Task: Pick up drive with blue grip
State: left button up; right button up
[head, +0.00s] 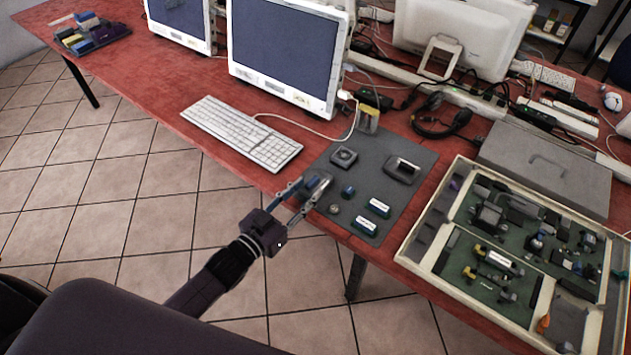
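My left gripper (311,186) reaches over the table's front edge to the left end of a dark grey mat (408,151). Its fingers are spread apart. A small dark-blue item (313,181) shows between or just behind the fingertips; it may be the drive with the blue grip, but I cannot tell, nor whether the fingers touch it. A small blue piece (348,190) lies to its right. My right gripper is not in view.
A black square device (343,157) and a grey framed block (403,169) sit on the mat. A sectioned tray (441,190) of parts stands to the right. A keyboard (240,133) and monitor (285,51) are behind left. Cables and a headset (440,121) lie behind the mat.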

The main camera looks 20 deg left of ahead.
aim_at(308, 185)
pick_arm(q)
jog(key=shift+a+p+x, duration=0.15)
jog(key=shift+x, duration=1.2)
jog(key=shift+a+p+x, duration=0.15)
jog(key=shift+a+x, duration=0.05)
jog(key=shift+x, duration=1.2)
jog(key=shift+w, duration=0.1)
grip_shut()
